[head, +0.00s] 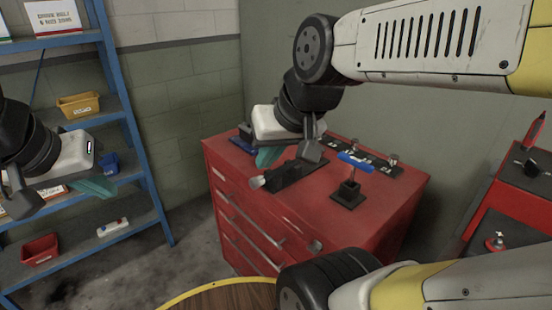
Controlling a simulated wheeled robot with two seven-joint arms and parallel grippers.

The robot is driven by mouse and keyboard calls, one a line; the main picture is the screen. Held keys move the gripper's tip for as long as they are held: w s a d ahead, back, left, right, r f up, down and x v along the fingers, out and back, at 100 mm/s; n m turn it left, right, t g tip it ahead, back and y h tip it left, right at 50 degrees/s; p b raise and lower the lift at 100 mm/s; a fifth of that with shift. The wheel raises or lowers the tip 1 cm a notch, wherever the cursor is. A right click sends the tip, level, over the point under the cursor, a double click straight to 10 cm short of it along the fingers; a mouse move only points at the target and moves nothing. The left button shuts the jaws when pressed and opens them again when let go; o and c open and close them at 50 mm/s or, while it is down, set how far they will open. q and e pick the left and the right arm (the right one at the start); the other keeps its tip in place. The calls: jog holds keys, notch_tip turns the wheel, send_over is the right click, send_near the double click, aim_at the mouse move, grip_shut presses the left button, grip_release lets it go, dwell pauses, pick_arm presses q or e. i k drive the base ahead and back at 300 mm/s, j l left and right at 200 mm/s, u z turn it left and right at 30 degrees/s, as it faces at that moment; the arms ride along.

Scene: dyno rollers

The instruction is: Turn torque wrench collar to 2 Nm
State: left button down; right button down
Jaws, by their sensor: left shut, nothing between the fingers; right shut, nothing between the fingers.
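A dark tool or fixture with a pale silver end (258,182) lies on a black base on top of the red cabinet (330,222). It may be the torque wrench; its collar and any scale marks are too small to read. My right gripper (268,157) is above the back left of the cabinet top, just behind this tool. Its teal fingers are shut and empty, and partly hidden by its own body. My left gripper (97,187) is at the far left in front of the blue shelf, away from the cabinet. Its teal fingers are shut and empty.
A blue-handled piece (356,161) stands on a black block at the cabinet's right. A black strip with small silver parts (391,160) lies behind it. The blue shelf (135,150) holds a yellow bin (79,106) and a red bin (40,250). A red cart (500,212) stands right.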

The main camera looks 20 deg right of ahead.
aim_at(254, 183)
jog(key=k+j, duration=0.15)
jog(key=j, duration=0.15)
jog(key=k+j, duration=0.1)
jog(key=j, duration=0.25)
jog(key=k+j, duration=0.15)
jog(key=j, duration=0.15)
jog(key=k+j, duration=0.15)
jog(key=j, duration=0.2)
